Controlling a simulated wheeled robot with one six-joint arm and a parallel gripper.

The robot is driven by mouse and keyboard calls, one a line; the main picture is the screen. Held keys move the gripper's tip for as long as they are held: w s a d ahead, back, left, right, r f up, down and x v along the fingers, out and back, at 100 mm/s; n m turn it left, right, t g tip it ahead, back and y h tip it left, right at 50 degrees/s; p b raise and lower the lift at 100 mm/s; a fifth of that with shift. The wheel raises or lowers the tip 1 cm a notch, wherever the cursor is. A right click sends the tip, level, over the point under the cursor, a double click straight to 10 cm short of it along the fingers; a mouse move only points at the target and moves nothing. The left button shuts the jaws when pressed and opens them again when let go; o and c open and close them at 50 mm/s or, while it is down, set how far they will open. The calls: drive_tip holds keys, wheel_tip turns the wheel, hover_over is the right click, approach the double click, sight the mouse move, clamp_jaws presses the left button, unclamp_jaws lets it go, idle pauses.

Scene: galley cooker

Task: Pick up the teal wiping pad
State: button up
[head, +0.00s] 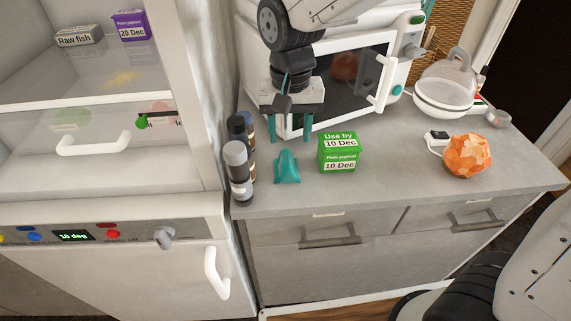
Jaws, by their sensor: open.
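The teal wiping pad (287,168) sits on the grey counter, near its front left, between the dark bottles and the green carton. It has a raised, ridge-like top. My gripper (290,131) hangs above and just behind the pad, in front of the microwave. Its two teal fingers are apart, with nothing between them. The gripper does not appear to touch the pad, though the exact height gap is hard to judge.
The white microwave (392,70) is behind. An orange faceted object (467,156) sits farther right. Bare counter (400,180) lies between the carton and the orange object.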

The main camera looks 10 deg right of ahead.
sight(286, 156)
drive_tip(key=shift+a+f, duration=0.3)
drive_tip(key=shift+f, duration=0.15)
drive_tip(key=f, duration=0.7)
drive_tip(key=shift+w+f, duration=0.15)
drive_tip(key=shift+w, duration=0.15)
drive_tip(key=c, duration=1.1)
